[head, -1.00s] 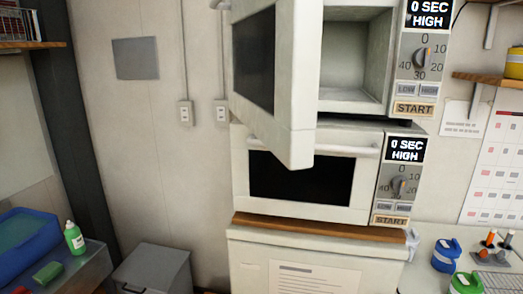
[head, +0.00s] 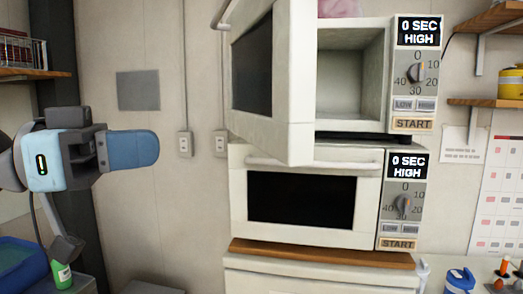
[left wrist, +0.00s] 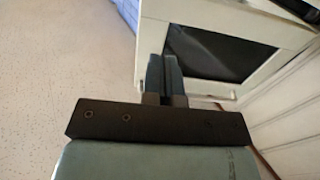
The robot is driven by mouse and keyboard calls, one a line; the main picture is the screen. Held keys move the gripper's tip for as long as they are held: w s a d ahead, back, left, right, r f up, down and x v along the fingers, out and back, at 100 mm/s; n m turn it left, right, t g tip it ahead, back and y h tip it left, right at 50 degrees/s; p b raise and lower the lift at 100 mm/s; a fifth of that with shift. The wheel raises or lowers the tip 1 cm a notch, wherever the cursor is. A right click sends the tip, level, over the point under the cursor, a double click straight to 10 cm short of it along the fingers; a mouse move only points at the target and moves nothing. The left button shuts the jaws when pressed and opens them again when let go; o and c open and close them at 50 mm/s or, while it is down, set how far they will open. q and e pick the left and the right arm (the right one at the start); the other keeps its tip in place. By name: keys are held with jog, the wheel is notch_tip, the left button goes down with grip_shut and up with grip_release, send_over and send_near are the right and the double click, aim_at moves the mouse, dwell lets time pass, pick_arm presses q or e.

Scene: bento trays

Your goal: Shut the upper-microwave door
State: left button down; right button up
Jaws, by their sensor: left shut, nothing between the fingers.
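The upper microwave (head: 352,85) stands on top of the lower one, and its white door (head: 290,85) swings out towards me, wide open on its left hinge side. Its cavity looks empty. The door's handle (head: 222,14) shows at the top left. My left gripper (head: 155,148) is shut and empty, to the left of the open door and apart from it. In the left wrist view the shut fingers (left wrist: 162,75) point towards a white, dark-windowed appliance front (left wrist: 215,50); I cannot tell which microwave it is. My right gripper is not in view.
The lower microwave (head: 310,197) is closed and sits on a wooden board (head: 320,254) over a white cabinet. A blue bin (head: 20,265) and a green bottle (head: 62,275) are at the lower left. Wall shelves (head: 485,102) are at the right.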

pick_arm(q)
jog(key=p, duration=0.3)
send_near(281, 137)
jog(key=x, duration=0.6)
jog(key=shift+r, duration=0.1)
jog(key=shift+p+x, duration=0.4)
jog(key=shift+x, duration=0.4)
jog(key=shift+w, duration=0.1)
jog(key=shift+a, duration=0.1)
jog(key=shift+d, duration=0.2)
